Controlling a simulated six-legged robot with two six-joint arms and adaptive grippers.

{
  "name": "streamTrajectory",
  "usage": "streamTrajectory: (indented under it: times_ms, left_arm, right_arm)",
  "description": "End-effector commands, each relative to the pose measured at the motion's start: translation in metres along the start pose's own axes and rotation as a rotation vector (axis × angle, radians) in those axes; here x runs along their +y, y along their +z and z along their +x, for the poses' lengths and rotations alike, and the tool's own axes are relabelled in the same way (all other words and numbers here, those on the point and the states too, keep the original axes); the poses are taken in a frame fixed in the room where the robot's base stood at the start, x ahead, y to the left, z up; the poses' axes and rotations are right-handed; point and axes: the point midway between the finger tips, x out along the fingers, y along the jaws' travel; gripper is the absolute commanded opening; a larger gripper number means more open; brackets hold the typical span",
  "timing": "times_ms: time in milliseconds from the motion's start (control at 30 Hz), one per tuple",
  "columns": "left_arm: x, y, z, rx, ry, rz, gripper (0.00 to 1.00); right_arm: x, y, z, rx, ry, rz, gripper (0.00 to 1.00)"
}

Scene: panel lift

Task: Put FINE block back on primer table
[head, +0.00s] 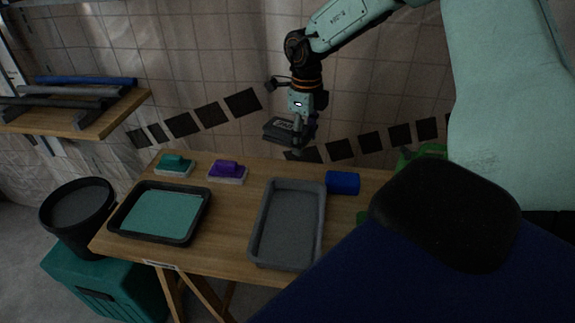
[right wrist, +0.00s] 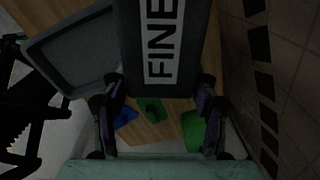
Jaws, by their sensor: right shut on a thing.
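The FINE block (head: 280,131) is dark grey, and its white label reads FINE in the right wrist view (right wrist: 165,42). My right gripper (head: 298,132) is shut on it and holds it in the air above the back edge of the table. In the right wrist view the fingers (right wrist: 160,98) are on both sides of the block's near end. The wooden table (head: 234,225) stands below, with a small label on its front edge. My left gripper is not in view.
On the table are a green block (head: 174,162), a purple block (head: 229,170), a black tray with teal paint (head: 125,225), a grey tray (head: 289,229) and a blue cylinder (head: 343,183). A black bucket (head: 78,207) stands left. Bare wood shows between the trays.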

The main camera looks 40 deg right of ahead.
Motion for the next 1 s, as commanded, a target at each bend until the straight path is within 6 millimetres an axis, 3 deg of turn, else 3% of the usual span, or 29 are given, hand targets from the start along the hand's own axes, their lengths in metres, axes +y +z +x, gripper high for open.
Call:
streamTrajectory:
  times_ms: [133, 400, 633, 833, 1000]
  left_arm:
    - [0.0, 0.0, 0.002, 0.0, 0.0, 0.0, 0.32]
    - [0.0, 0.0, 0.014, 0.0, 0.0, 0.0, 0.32]
    - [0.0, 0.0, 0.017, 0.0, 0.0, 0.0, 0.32]
    - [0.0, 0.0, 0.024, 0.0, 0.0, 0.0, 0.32]
    - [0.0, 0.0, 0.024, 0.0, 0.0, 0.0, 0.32]
  right_arm:
    - [0.002, 0.009, 0.003, -0.011, -0.001, 0.039, 0.19]
    - [0.003, 0.01, 0.05, -0.01, 0.0, 0.041, 0.19]
    - [0.003, 0.01, 0.066, -0.011, -0.001, 0.039, 0.19]
    - [0.002, 0.009, 0.093, -0.01, -0.001, 0.039, 0.19]
    - [0.002, 0.009, 0.096, -0.014, -0.002, 0.039, 0.19]
